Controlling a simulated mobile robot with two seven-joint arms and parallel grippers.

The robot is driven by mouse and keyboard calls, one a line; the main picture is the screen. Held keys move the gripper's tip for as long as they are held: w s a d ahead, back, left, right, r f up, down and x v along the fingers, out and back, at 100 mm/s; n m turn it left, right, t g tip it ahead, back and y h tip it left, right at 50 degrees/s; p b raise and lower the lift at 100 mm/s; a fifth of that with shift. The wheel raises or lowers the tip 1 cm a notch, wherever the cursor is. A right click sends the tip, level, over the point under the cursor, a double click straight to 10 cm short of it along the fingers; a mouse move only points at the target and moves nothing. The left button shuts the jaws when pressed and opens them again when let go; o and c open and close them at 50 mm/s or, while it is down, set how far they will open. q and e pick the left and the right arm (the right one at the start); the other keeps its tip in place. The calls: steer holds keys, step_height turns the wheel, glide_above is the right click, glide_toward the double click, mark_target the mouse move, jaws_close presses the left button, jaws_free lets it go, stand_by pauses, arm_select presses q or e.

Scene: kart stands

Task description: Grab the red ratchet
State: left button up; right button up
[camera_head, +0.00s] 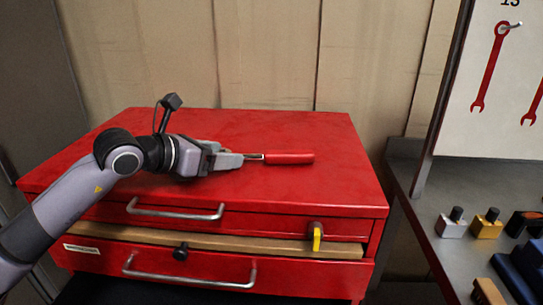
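The red ratchet (289,157) lies on top of the red tool chest (330,185), its red handle pointing right. A short piece of its metal shaft shows left of the handle. My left gripper (238,158) comes in from the left, low over the chest top, with its fingertips at the shaft. The ratchet's head is hidden by the fingers. I cannot tell whether the fingers are closed on it or only around or over it. My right gripper is out of view.
The chest's front has drawers with metal handles (180,214) and a yellow key-like piece (317,237). At right, a grey bench (450,185) holds several small blocks, below a white panel (500,125) with red wrenches. The chest top right of the ratchet is clear.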

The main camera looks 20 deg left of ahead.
arm_select(q)
jaws_close()
steer(key=shift+r, duration=0.1)
step_height(320, 180, up, 20)
steer(key=shift+p, duration=0.45)
